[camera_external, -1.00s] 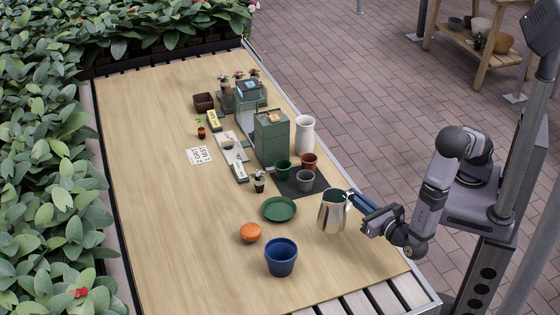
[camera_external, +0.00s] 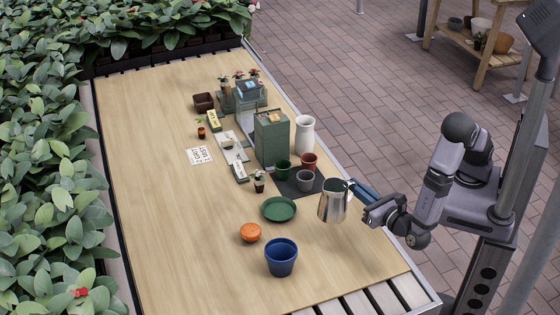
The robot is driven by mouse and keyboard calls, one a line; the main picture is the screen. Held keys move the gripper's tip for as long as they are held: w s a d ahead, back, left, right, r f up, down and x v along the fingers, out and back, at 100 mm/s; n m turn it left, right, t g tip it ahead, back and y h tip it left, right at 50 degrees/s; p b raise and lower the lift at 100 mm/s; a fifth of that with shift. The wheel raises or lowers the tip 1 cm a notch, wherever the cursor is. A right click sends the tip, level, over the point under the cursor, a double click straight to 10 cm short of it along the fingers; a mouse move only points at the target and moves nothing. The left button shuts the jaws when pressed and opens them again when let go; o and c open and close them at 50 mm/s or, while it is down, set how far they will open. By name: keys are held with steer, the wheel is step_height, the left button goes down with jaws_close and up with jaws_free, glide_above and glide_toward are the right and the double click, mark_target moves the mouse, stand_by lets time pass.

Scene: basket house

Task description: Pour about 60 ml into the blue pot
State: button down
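The blue pot (camera_external: 281,258) stands upright on the wooden table near its front edge, and its inside looks dark. A shiny metal pitcher (camera_external: 334,203) is to the right of and behind the pot, apart from it. The pitcher looks slightly tilted, and whether its base clears the table is hard to tell. My gripper (camera_external: 357,190) reaches in from the right and is shut on the pitcher's handle side. The fingertips are partly hidden by the pitcher. Any liquid inside the pitcher is not visible.
An orange round object (camera_external: 250,232) and a green saucer (camera_external: 279,209) lie behind the pot. Small pots stand on a dark mat (camera_external: 290,188), with a white vase (camera_external: 304,135) and green box (camera_external: 271,140) beyond. The table's left half (camera_external: 160,220) is mostly clear.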

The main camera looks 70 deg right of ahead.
steer(key=shift+w+a+f+b, duration=0.1)
steer(key=shift+w+f+b, duration=0.15)
steer(key=shift+w+b, duration=0.25)
steer(key=w+f+n+t+y+b, duration=0.1)
steer(key=w+f+n+y+b, duration=0.1)
steer(key=w+n+y+b, duration=0.2)
steer(key=w+a+f+n+t+y+b, duration=0.1)
steer(key=w+f+n+y+b, duration=0.2)
steer(key=w+y+b, duration=0.6)
steer(key=shift+w+n+y+b, duration=0.3)
steer(key=shift+w+n+b, duration=1.25)
steer(key=shift+b, duration=0.95)
steer(key=shift+w+a+r+p, duration=0.2)
steer(key=shift+w+a+p, duration=0.05)
steer(key=shift+p, duration=0.05)
